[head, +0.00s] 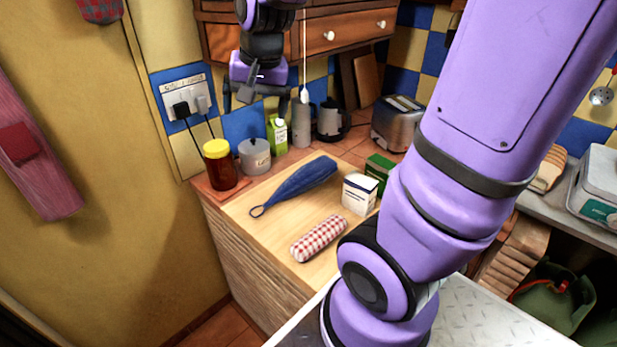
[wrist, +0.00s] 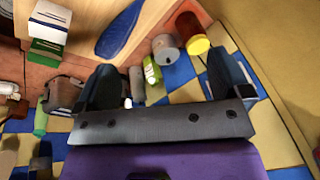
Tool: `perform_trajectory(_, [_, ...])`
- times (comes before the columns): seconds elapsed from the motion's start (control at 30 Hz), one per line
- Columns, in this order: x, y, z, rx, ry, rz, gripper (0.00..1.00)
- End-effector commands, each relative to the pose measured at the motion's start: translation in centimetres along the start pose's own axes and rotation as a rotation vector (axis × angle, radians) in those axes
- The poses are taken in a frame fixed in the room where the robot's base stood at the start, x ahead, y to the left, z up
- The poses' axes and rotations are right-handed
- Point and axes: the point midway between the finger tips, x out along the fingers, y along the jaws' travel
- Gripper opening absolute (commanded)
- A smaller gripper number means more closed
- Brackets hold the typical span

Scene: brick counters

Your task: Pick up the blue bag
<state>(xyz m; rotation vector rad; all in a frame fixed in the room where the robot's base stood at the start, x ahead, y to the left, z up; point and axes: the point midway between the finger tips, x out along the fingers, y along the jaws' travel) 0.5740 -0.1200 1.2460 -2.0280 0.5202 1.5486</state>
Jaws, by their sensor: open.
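The blue bag (head: 300,182) is a long, closed, umbrella-like shape with a dark loop at its near left end. It lies flat on the light wooden board of the counter. In the wrist view part of the blue bag (wrist: 122,28) shows near the top edge; the rest is cut off. My gripper (head: 260,98) is open and empty, up in the air above the back of the counter, apart from the bag. In the wrist view the fingers of my gripper (wrist: 165,80) are spread wide with nothing between them.
On the board are a white box (head: 359,195), a green box (head: 379,168) and a red checked roll (head: 319,239). Behind stand a yellow-lidded jar (head: 220,165), a grey canister (head: 255,157), a green-white carton (head: 277,136), a kettle (head: 330,121) and a toaster (head: 398,123).

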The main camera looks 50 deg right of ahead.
Motion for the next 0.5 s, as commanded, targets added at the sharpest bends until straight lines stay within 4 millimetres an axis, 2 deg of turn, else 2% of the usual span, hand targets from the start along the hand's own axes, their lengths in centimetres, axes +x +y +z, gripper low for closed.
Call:
perform_trajectory(0.03, [1.5, 0.1, -1.0, 0.056, -0.018, 0.014, 0.96])
perform_trajectory(0.2, [6.1, 0.7, -4.0, 0.246, -0.053, 0.054, 0.96])
perform_trajectory(0.5, [15.3, 3.5, -8.1, 0.582, -0.095, 0.144, 0.96])
